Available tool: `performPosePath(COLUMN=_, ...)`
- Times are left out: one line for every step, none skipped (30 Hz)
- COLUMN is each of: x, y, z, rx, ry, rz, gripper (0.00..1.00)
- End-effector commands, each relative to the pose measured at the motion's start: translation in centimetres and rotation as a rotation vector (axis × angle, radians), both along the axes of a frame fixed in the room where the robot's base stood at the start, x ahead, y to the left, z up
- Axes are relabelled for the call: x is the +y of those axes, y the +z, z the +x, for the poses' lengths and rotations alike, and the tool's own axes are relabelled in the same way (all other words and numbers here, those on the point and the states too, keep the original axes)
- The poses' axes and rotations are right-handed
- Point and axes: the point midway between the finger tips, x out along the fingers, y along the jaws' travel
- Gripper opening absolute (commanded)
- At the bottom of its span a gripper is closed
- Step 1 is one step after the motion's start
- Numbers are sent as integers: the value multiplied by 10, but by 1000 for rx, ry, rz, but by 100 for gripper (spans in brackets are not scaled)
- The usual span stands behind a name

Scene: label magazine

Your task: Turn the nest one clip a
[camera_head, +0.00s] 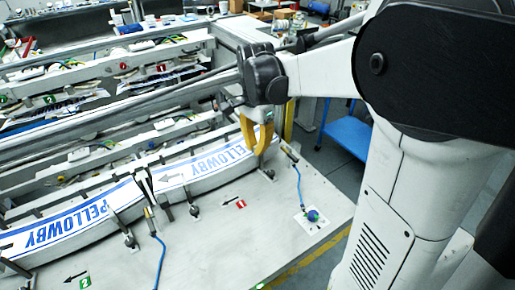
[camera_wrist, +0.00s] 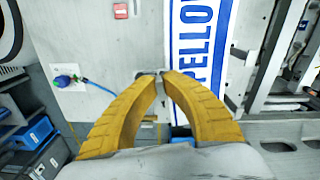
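My gripper (camera_head: 259,152) has two yellow curved fingers and points down at the right end of the long nest rail. In the wrist view its fingertips (camera_wrist: 154,75) are close together, beside the edge of a blue and white PELLOWBY label (camera_wrist: 199,50). A small dark part shows at the tips; whether they grip it is unclear. Below the fingers, a small dark clip (camera_head: 268,174) stands at the front edge of the nest. Another clip (camera_head: 194,210) stands further left along that edge. A red number 1 plate (camera_head: 240,204) lies on the table in front; it also shows in the wrist view (camera_wrist: 120,10).
A second PELLOWBY label (camera_head: 60,222) lies to the left, with a green number 2 plate (camera_head: 85,282) in front. Blue hoses (camera_head: 160,262) cross the tabletop (camera_head: 205,250). A blue knob (camera_head: 313,216) sits near the right edge. A blue cart (camera_head: 347,135) stands beyond.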

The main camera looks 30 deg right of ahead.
Motion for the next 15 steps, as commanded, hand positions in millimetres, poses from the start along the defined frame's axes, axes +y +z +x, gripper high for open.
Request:
performPosePath(x=0, y=0, z=0, rx=0, ry=-19, rz=0, gripper=0)
performPosePath(x=0, y=0, z=1, rx=0, ry=-31, rz=0, gripper=0)
performPosePath(x=0, y=0, z=1, rx=0, ry=-45, rz=0, gripper=0)
performPosePath(x=0, y=0, z=1, rx=0, ry=-53, rz=0, gripper=0)
performPosePath(x=0, y=0, z=1, rx=0, ry=-62, rz=0, gripper=0)
performPosePath(x=0, y=0, z=1, rx=0, ry=-71, rz=0, gripper=0)
performPosePath(x=0, y=0, z=2, rx=0, ry=-76, rz=0, gripper=0)
performPosePath(x=0, y=0, z=2, rx=0, ry=-81, rz=0, gripper=0)
performPosePath(x=0, y=0, z=2, rx=0, ry=-86, rz=0, gripper=0)
performPosePath(x=0, y=0, z=2, rx=0, ry=-89, rz=0, gripper=0)
performPosePath(x=0, y=0, z=2, rx=0, ry=-92, rz=0, gripper=0)
performPosePath(x=0, y=0, z=2, rx=0, ry=-95, rz=0, gripper=0)
performPosePath(x=0, y=0, z=2, rx=0, ry=-96, rz=0, gripper=0)
performPosePath(x=0, y=0, z=2, rx=0, ry=-96, rz=0, gripper=0)
performPosePath(x=0, y=0, z=2, rx=0, ry=-97, rz=0, gripper=0)
